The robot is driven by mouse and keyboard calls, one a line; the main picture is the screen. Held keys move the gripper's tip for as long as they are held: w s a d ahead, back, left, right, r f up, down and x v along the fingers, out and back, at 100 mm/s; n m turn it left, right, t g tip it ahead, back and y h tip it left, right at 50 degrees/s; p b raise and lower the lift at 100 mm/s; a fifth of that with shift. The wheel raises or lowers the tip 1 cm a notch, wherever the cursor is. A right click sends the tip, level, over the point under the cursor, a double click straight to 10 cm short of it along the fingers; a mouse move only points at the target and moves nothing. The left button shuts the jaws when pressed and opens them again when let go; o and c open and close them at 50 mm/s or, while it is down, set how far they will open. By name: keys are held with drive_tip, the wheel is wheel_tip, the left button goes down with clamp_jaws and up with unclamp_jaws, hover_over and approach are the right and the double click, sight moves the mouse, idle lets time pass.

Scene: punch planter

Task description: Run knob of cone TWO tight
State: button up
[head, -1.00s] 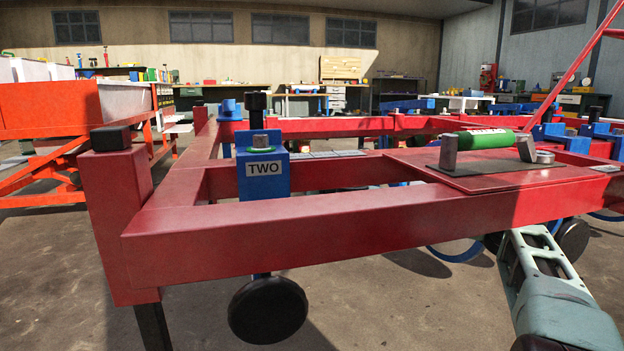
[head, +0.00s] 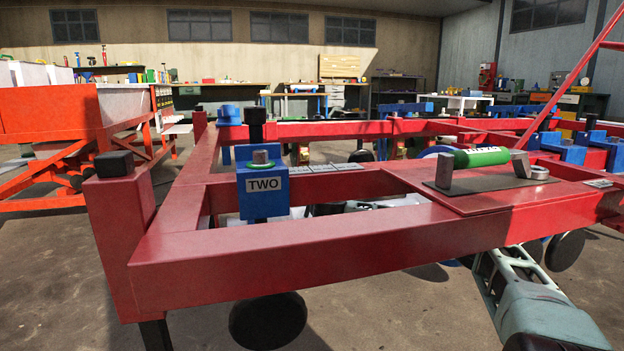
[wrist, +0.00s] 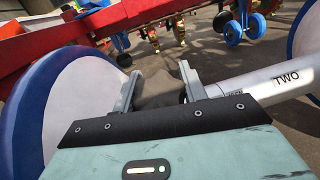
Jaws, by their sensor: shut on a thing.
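In the wrist view a silver tube (wrist: 258,90) carries the label TWO. A large pale disc or cone face with a blue rim (wrist: 80,110) stands to its left, and part of another pale, blue-edged one shows at the right edge. My gripper (wrist: 158,84) is shut on a dark grey-brown knob (wrist: 160,92) between its fingers, beside the tube's left end. The fingers hide the knob's sides. In the head view a blue block (head: 262,202) labelled TWO sits on the red frame (head: 330,245). My gripper is hidden there behind the frame.
A black wheel (head: 268,320) hangs below the frame's front beam. An orange cart (head: 45,125) stands at left. Bare floor shows in front. Small blue wheels (wrist: 244,30) show ahead in the wrist view.

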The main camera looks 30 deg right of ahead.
drive_tip(key=shift+s+d+m+g+h+p, duration=0.1)
drive_tip(key=shift+m+g+h+p, duration=0.6)
drive_tip(key=shift+m+h+p, duration=0.7)
drive_tip(key=shift+m, duration=0.4)
drive_tip(key=o, duration=1)
drive_tip(key=p+v, duration=0.1)
drive_tip(key=v, duration=0.6)
drive_tip(key=shift+s+p, duration=0.25)
drive_tip(key=shift+p, duration=0.1)
drive_tip(key=shift+w, duration=0.15)
